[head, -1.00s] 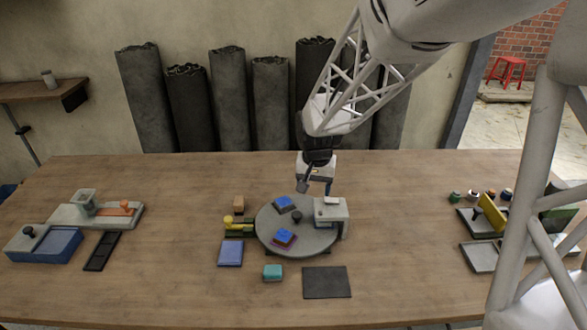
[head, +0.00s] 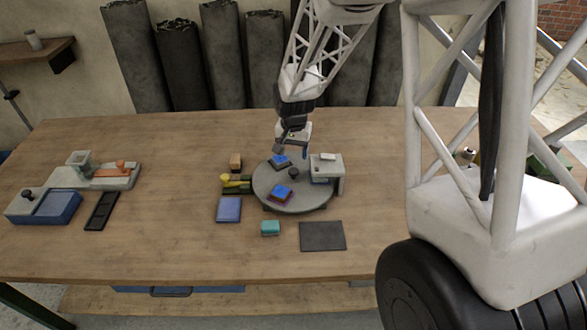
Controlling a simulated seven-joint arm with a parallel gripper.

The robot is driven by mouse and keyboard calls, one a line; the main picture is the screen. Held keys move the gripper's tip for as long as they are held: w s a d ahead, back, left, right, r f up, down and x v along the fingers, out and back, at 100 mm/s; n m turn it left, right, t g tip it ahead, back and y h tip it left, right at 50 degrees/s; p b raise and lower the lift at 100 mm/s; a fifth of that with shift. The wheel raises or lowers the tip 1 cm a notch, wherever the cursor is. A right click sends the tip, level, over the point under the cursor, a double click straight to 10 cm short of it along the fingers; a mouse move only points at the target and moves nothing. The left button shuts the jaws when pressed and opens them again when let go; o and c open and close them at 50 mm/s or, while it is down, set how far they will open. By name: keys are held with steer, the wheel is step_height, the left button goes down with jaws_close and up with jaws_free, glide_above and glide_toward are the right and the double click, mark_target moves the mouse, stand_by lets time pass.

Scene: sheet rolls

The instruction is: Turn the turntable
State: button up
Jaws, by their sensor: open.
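The turntable (head: 306,204) is a round grey disc near the middle of the table. It carries a blue block on a dark base (head: 279,161) at the back and a blue block on a reddish base (head: 281,193) at the front. A dark round knob (head: 294,173) stands near its middle. A pale grey housing (head: 331,165) overhangs its right edge. My gripper (head: 291,152) is open and empty-looking above the turntable's back edge, close to the back block. I cannot tell whether it touches anything.
A yellow-knobbed green piece (head: 236,184), a wooden block (head: 235,161) and a blue pad (head: 229,209) lie left of the turntable. A teal block (head: 270,228) and a dark mat (head: 322,236) lie in front.

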mark_target(294, 170)
steer(key=shift+f, duration=0.2)
steer(key=shift+f, duration=3.7)
jaws_close()
